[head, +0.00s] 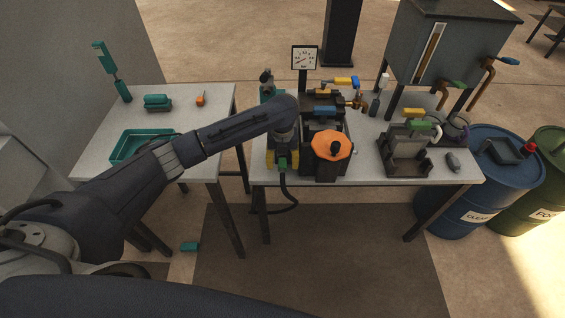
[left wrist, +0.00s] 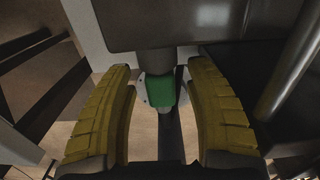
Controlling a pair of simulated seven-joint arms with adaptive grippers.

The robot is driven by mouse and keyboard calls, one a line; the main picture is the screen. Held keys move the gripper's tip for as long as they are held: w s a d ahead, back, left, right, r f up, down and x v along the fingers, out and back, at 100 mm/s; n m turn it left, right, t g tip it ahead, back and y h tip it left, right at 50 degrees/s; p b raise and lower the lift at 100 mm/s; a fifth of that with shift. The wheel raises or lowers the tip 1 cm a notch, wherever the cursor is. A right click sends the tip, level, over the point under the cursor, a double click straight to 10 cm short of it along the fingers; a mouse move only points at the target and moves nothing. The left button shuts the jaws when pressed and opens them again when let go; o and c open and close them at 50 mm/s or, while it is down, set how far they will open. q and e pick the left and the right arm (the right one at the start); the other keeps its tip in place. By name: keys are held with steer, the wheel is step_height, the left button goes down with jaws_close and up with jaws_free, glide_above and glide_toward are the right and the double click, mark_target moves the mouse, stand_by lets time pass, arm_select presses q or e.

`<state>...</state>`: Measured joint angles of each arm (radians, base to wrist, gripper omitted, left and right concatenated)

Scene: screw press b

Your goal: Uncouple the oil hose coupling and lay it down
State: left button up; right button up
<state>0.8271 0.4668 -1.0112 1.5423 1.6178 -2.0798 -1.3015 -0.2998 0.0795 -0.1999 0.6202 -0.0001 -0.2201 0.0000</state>
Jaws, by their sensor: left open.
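The oil hose coupling, a green sleeve (head: 283,163), sits at the front left of the press on the bench. The black hose (head: 285,190) hangs from it in a loop below the bench edge. My left gripper (head: 282,167) reaches down over it, with yellow fingers on either side. In the left wrist view the green coupling (left wrist: 167,90) lies between the spread fingers of my left gripper (left wrist: 162,85), with a visible gap on each side. A grey fitting meets its upper end. My right gripper is not in view.
The press has an orange handwheel (head: 332,145) close to the right of my gripper, and a gauge (head: 305,58) behind. Blue and green drums stand at right.

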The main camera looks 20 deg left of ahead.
arm_select(q)
steer(key=shift+f, duration=0.2)
jaws_close()
stand_by(0.7)
